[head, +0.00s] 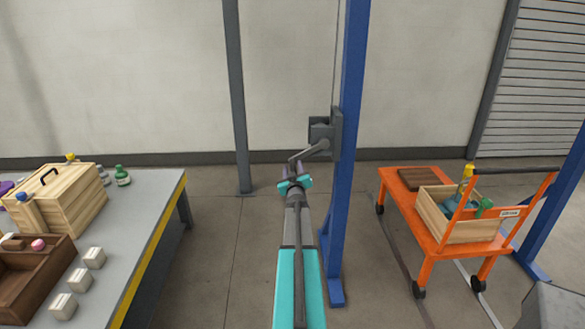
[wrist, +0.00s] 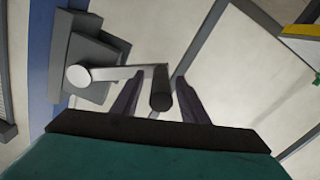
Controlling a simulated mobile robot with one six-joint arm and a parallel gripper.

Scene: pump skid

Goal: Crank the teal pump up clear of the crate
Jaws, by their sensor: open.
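The teal pump (head: 453,207) sits low inside the light wooden crate (head: 470,232) on the orange cart, partly hidden by the crate's wall and cart frame. The grey winch (head: 325,130) is on the blue post, with a crank arm (head: 312,151) slanting down-left. In the wrist view the crank arm (wrist: 118,73) ends in a dark handle grip (wrist: 160,88). My gripper (wrist: 160,76) is open, with one finger on each side of the grip and a visible gap at both. In the head view my gripper (head: 291,172) is at the crank's outer end.
The orange cart (head: 425,243) stands right of the blue post (head: 351,110), with a brown board (head: 418,179) on it. A grey workbench (head: 140,215) at left holds a wooden box (head: 70,200), a brown tray (head: 40,270), bottles and white blocks. Floor between bench and post is clear.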

